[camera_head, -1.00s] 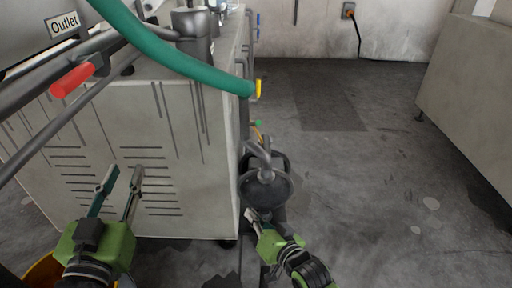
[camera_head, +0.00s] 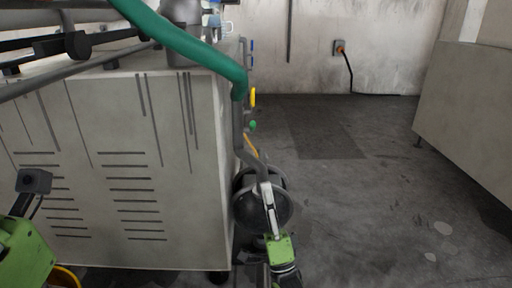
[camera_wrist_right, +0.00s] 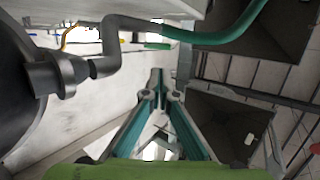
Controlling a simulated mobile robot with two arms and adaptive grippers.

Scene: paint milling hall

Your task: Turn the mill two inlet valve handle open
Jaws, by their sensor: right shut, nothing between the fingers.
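My right gripper (camera_head: 265,188) is shut and empty, pointing away in front of a dark round pump-like body (camera_head: 248,215) beside the grey cabinet. In the right wrist view its fingers (camera_wrist_right: 159,75) meet at the tips below a bent dark pipe (camera_wrist_right: 118,35). A yellow handle (camera_head: 252,97) and a green knob (camera_head: 253,125) show at the cabinet's right edge, beyond the gripper. I cannot tell which handle is the mill two inlet valve's. My left gripper's green body (camera_head: 22,252) is at the lower left; its fingers do not show.
The grey cabinet (camera_head: 130,170) fills the left side. A green hose (camera_head: 180,45) runs down to its right edge. Pipes (camera_head: 85,72) cross its top. Open floor (camera_head: 370,200) lies right of the pump, up to a pale cabinet (camera_head: 470,115).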

